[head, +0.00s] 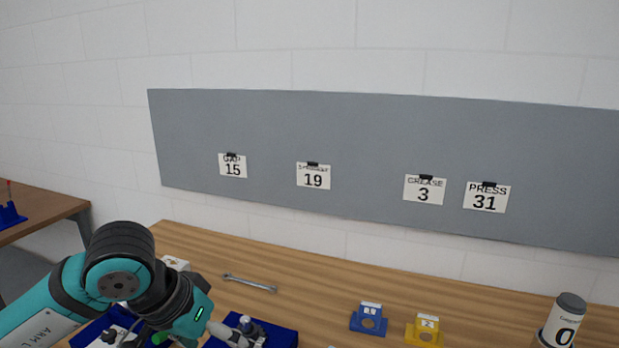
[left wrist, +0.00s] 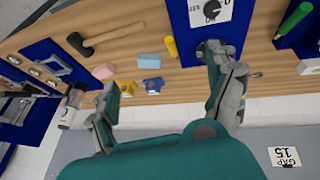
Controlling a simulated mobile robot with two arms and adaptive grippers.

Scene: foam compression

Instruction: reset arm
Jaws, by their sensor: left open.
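My left arm, teal and black, comes in at the lower left of the head view. My left gripper (head: 236,333) is partly cut off by the bottom edge, beside a blue tray (head: 283,338). In the left wrist view my left gripper (left wrist: 162,72) has its two fingers spread wide, with nothing held between them. A light blue block (left wrist: 148,60) and a yellow cylinder (left wrist: 171,47) lie on the table beyond the gap between the fingers. My right gripper is in neither view.
A wrench (head: 250,284) lies on the wooden table. A blue stand (head: 369,320), a yellow stand (head: 425,331) and a canister (head: 562,322) stand to the right. The left wrist view shows a hammer (left wrist: 105,37) and a pink block (left wrist: 103,70). Numbered cards hang on a grey board (head: 370,130).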

